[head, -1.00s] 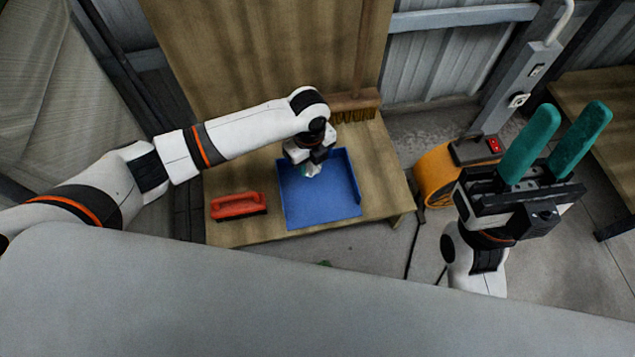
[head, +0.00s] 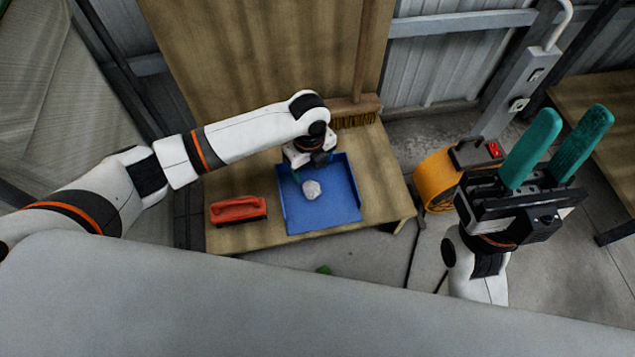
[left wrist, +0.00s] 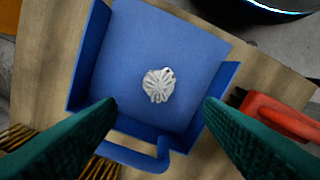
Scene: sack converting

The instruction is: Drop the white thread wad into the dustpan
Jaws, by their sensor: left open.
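The white thread wad (head: 311,189) lies in the blue dustpan (head: 335,211), on its floor. In the left wrist view the wad (left wrist: 158,85) sits near the middle of the dustpan (left wrist: 200,45), apart from the fingers. My left gripper (left wrist: 160,110) is open and empty above the dustpan, its green fingers spread to either side. In the head view its fingers are mostly hidden under my wrist. My right gripper (head: 560,140) is raised at the right, its two green fingers apart with nothing between them.
A red brush (head: 238,209) lies on the wooden table (head: 270,232) left of the dustpan. A broom (head: 354,112) stands at the back of the table. An orange round device (head: 434,181) is on the floor to the right.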

